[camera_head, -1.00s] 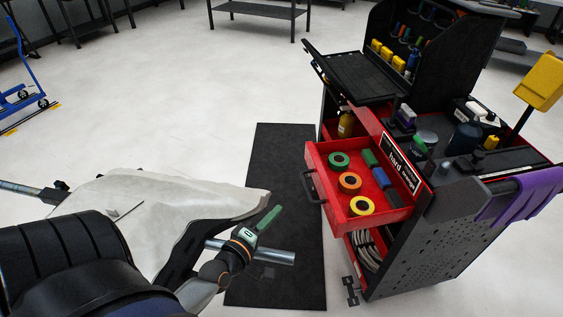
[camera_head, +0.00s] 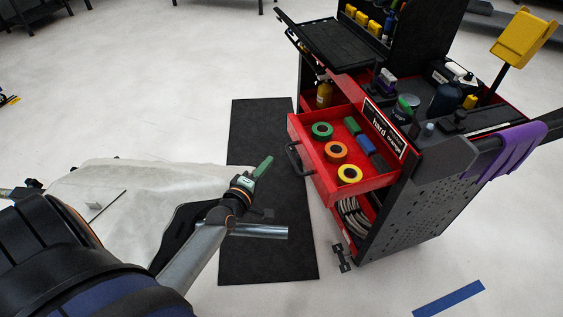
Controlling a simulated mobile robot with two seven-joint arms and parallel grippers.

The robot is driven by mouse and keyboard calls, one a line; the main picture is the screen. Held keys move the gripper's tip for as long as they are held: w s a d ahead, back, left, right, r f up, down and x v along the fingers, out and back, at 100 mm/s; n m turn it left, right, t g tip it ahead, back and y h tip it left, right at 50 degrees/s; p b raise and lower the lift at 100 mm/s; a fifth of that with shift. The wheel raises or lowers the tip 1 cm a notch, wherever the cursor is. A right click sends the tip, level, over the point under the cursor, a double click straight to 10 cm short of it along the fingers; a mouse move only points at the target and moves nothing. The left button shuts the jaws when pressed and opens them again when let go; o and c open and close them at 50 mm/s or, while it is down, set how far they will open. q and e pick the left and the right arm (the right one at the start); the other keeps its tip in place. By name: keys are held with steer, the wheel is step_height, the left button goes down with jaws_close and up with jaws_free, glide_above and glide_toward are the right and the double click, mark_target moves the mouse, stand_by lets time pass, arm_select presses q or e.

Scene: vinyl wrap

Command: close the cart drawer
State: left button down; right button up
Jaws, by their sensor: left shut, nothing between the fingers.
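The red cart drawer (camera_head: 325,182) is pulled out from the left side of the tool cart (camera_head: 420,180). It holds a green tape roll (camera_head: 321,130), an orange roll (camera_head: 336,151), a yellow roll (camera_head: 350,174) and small green and blue blocks. Its black handle (camera_head: 294,158) faces left, toward my arm. My left gripper (camera_head: 266,166) is shut and empty, with green fingers. It is just left of the handle in the picture, over the black mat, and does not appear to touch it. My right gripper is not in view.
A black mat (camera_head: 262,120) lies on the floor left of the cart. A pale sheet-covered panel (camera_head: 130,195) spreads beside my left arm at lower left. A black tray (camera_head: 338,45) juts out above the drawer. Pale floor is open at upper left.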

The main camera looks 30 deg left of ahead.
arm_select(q)
steer(key=w, duration=0.1)
steer(key=w+d, duration=0.1)
steer(key=w, duration=0.1)
steer(key=w+d+f, duration=0.1)
steer(key=shift+w+d, duration=0.15)
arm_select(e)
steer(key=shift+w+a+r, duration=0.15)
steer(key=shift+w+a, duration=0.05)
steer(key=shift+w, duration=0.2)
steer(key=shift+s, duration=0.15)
